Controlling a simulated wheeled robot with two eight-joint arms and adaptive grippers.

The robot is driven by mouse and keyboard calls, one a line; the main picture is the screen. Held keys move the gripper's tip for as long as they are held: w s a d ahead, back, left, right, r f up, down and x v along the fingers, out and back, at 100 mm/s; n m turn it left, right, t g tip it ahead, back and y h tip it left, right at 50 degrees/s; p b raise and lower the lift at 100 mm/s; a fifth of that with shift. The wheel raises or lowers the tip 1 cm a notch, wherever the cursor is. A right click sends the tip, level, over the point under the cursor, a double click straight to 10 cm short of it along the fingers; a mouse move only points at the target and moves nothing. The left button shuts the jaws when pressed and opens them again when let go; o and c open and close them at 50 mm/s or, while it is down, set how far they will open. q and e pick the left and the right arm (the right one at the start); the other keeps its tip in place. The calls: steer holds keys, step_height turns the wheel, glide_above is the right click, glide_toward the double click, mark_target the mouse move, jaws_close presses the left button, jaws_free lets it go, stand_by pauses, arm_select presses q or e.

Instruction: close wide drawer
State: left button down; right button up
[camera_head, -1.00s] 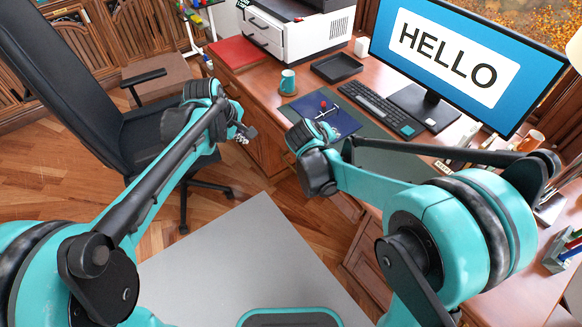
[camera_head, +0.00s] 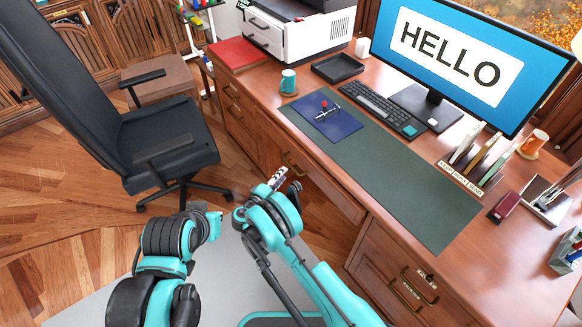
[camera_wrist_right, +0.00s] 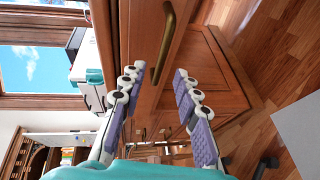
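The wide drawer (camera_head: 325,192) is the wooden front under the middle of the desk top, with a brass handle (camera_head: 294,164). I cannot tell how far it stands out. My right gripper (camera_head: 281,180) is just in front of it, near the handle. In the right wrist view, the right gripper (camera_wrist_right: 158,80) has its purple-padded fingers apart with nothing between them. The handle (camera_wrist_right: 167,45) shows beyond the fingertips, on the drawer front (camera_wrist_right: 146,30). My left gripper (camera_head: 213,217) is low, left of the right one, away from the desk; its fingers are not clear.
A black office chair (camera_head: 165,150) stands left of the drawer. Side drawers (camera_head: 405,285) with brass handles are at the right. Wooden floor (camera_head: 75,215) is free at left.

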mark_target(290, 167)
steer(key=b+x, duration=0.2)
steer(key=x, duration=0.5)
steer(key=shift+w+d, duration=0.2)
steer(key=shift+w, duration=0.05)
jaws_close()
